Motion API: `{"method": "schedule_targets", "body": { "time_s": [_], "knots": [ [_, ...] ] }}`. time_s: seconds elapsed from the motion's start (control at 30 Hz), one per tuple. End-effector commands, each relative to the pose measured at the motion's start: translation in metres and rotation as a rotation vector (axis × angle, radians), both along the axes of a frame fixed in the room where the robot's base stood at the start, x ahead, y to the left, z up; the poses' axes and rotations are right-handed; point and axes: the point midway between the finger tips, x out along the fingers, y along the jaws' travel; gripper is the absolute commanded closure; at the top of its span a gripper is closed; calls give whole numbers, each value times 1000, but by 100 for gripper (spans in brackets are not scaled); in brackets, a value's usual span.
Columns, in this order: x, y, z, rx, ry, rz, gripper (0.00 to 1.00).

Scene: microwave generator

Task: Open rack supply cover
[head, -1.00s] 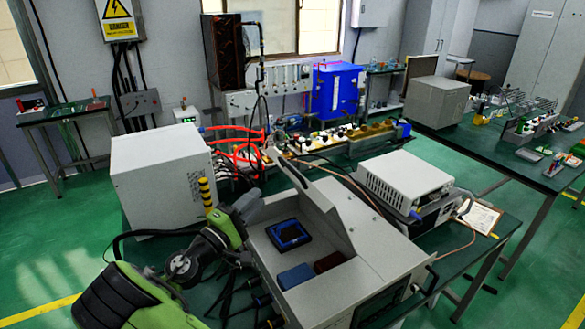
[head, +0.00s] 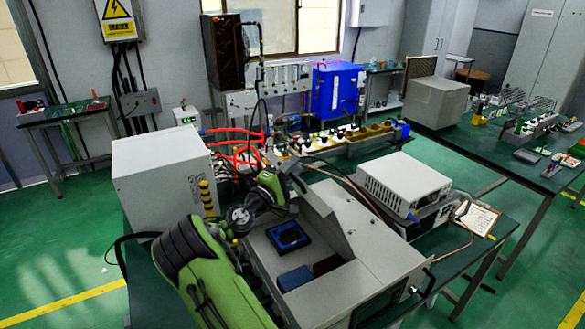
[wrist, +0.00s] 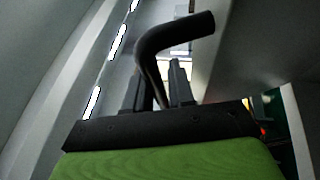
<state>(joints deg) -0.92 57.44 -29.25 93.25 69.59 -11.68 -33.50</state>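The rack supply (head: 270,263) is a grey box on the bench in the middle of the head view. Its grey cover (head: 328,215) stands raised and tilted, and the inside shows. My gripper (head: 290,172) is at the cover's upper left end in the head view, its fingers too small there to make out. In the wrist view a black curved handle (wrist: 176,36) reaches down between the two fingers of my gripper (wrist: 158,88). The fingers stand apart, with a gap beside the handle. The handle's lower end is hidden behind the gripper body.
Inside the box lie a blue-framed dark piece (head: 288,236), a blue block (head: 295,278) and a dark red block (head: 328,264). A white cabinet (head: 160,180) stands left of my arm. A white instrument (head: 405,185) stands to the right. Red cables (head: 235,150) run behind.

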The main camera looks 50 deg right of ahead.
Motion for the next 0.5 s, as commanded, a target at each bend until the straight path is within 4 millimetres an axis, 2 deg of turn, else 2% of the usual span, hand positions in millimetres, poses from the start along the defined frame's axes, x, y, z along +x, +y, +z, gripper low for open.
{"method": "schedule_targets", "body": {
  "time_s": [0.07,0.2,0.23,0.5],
  "knots": [
    [0,0,0,0,0,0,77],
    [0,0,0,0,0,0,98],
    [0,0,0,0,0,0,100],
    [0,0,0,1,-1,-1,100]
  ]
}}
